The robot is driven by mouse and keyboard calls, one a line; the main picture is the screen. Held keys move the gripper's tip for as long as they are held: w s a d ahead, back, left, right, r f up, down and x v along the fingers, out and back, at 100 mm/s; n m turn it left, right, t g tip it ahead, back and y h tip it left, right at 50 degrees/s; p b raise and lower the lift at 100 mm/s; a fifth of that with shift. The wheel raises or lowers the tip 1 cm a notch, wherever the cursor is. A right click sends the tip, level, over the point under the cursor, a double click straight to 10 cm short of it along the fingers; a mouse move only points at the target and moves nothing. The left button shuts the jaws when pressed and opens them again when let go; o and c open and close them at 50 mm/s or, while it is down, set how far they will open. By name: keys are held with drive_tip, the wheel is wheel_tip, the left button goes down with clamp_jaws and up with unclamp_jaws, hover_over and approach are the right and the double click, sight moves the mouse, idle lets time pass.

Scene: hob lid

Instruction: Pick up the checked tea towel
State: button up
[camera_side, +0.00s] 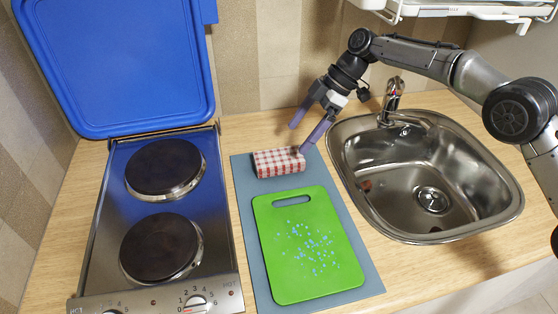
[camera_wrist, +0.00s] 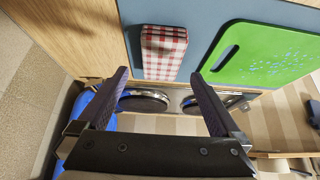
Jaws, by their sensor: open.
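The checked tea towel (camera_side: 278,162) is red and white, folded into a small block, and lies at the back end of the grey-blue mat (camera_side: 245,205). In the wrist view the towel (camera_wrist: 163,52) is ahead of the fingers, nearer the left one. My gripper (camera_side: 308,130) is open, with its purple fingers apart and nothing between them. In the side view it is at the towel's back right, one fingertip overlapping the towel's right end; I cannot tell whether they touch. In the wrist view both fingers of my gripper (camera_wrist: 163,80) show.
A green cutting board (camera_side: 308,245) lies on the mat in front of the towel. A two-plate hob (camera_side: 165,220) with its blue lid (camera_side: 120,65) raised stands left. A steel sink (camera_side: 430,165) with a tap (camera_side: 393,98) is right. A white rack (camera_side: 460,10) hangs above.

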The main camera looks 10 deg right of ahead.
sight(281, 156)
drive_tip(key=shift+a+x, duration=0.25)
drive_tip(key=shift+x, duration=3.6)
drive_tip(key=shift+s+r, duration=0.15)
drive_tip(key=shift+r, duration=0.05)
drive_tip(key=c, duration=1.2)
drive_tip(key=shift+o, duration=0.2)
drive_tip(key=shift+r, duration=0.15)
drive_tip(key=shift+r, duration=0.6)
drive_tip(key=shift+d+r, duration=0.1)
drive_tip(key=shift+r, duration=0.9)
drive_tip(key=s+d+r, duration=0.7)
drive_tip(key=s+r, duration=0.2)
drive_tip(key=s, duration=0.3)
drive_tip(key=shift+r, duration=0.25)
